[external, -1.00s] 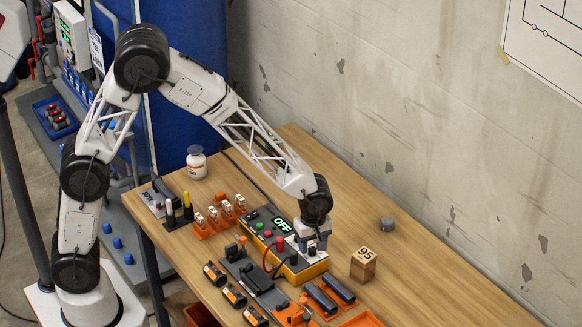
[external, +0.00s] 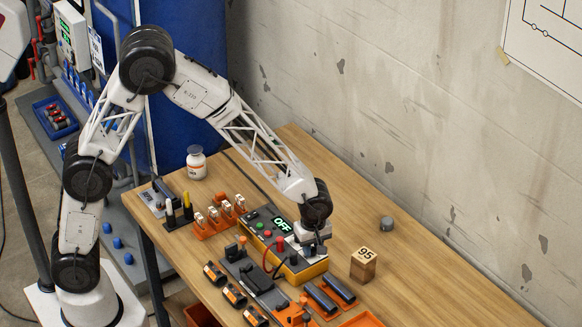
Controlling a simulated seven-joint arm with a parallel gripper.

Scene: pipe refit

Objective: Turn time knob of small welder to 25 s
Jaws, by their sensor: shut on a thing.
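My gripper (external: 312,248) points down over the right end of the panel and is shut on the time knob. The gripper hides the knob, so its pointer and setting cannot be read.
A wooden block marked 95 (external: 363,264) stands close right of the welder. Black cylinders in an orange holder (external: 322,300) and a dark clamp fixture (external: 258,285) lie in front. A grey knob-like piece (external: 387,223) sits behind on clear table.

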